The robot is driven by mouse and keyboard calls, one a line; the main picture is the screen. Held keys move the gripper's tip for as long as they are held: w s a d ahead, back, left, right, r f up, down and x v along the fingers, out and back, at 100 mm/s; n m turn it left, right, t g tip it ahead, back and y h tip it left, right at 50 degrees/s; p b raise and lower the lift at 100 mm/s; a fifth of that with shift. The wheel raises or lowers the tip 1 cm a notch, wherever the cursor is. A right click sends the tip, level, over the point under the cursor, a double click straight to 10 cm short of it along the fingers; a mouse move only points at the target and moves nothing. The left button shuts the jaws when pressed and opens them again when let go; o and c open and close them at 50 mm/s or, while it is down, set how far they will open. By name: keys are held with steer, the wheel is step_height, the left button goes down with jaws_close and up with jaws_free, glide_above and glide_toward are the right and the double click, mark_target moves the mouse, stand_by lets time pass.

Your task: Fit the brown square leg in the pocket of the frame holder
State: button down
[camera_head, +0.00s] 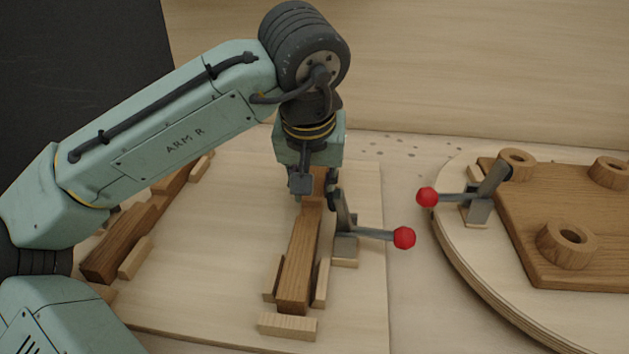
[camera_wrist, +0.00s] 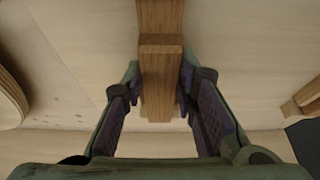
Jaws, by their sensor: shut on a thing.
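My gripper (camera_head: 317,191) points down over the frame holder (camera_head: 215,265), a pale board with wooden blocks and a toggle clamp. In the wrist view my gripper (camera_wrist: 161,95) is shut on a brown square leg (camera_wrist: 158,75), one finger on each side. In the head view the leg (camera_head: 319,180) is mostly hidden by the fingers. It is in line with a brown bar (camera_head: 297,262) lying between small blocks on the board. The bar also shows in the wrist view (camera_wrist: 160,18), beyond the leg. I cannot tell whether leg and pocket touch.
The clamp's red knob (camera_head: 404,237) sticks out right of the bar. Another brown bar (camera_head: 130,238) lies at the board's left. A round pale table (camera_head: 470,275) at right carries a brown seat plate (camera_head: 590,215) with ring sockets and a second red-knobbed clamp (camera_head: 428,197).

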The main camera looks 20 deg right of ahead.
steer(key=shift+f, duration=0.1)
steer(key=c, duration=1.2)
jaws_free()
